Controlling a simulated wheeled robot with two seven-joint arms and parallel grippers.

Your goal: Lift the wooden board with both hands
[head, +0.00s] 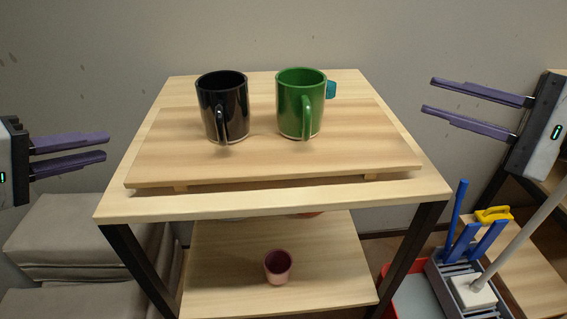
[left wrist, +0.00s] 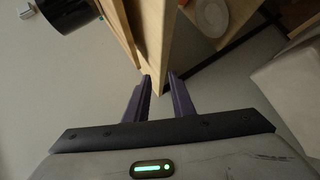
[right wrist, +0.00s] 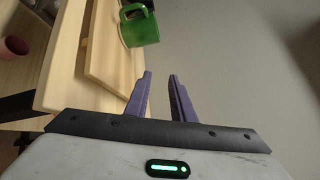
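The wooden board (head: 255,165) lies on two small feet on the top shelf of a wooden stand (head: 300,201). A black mug (head: 222,100) and a green mug (head: 298,100) stand upright on the board. My left gripper (head: 107,147) is open and empty, left of the board and apart from it. My right gripper (head: 432,96) is open and empty, to the right of the board and apart from it. In the right wrist view the board (right wrist: 112,62) and the green mug (right wrist: 139,28) lie beyond the fingers.
A small teal thing (head: 331,89) is behind the green mug. A pink cup (head: 278,265) stands on the lower shelf (head: 215,285). Grey cushions (head: 75,235) are at the lower left. A rack (head: 450,285) with blue and yellow tools is at the lower right.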

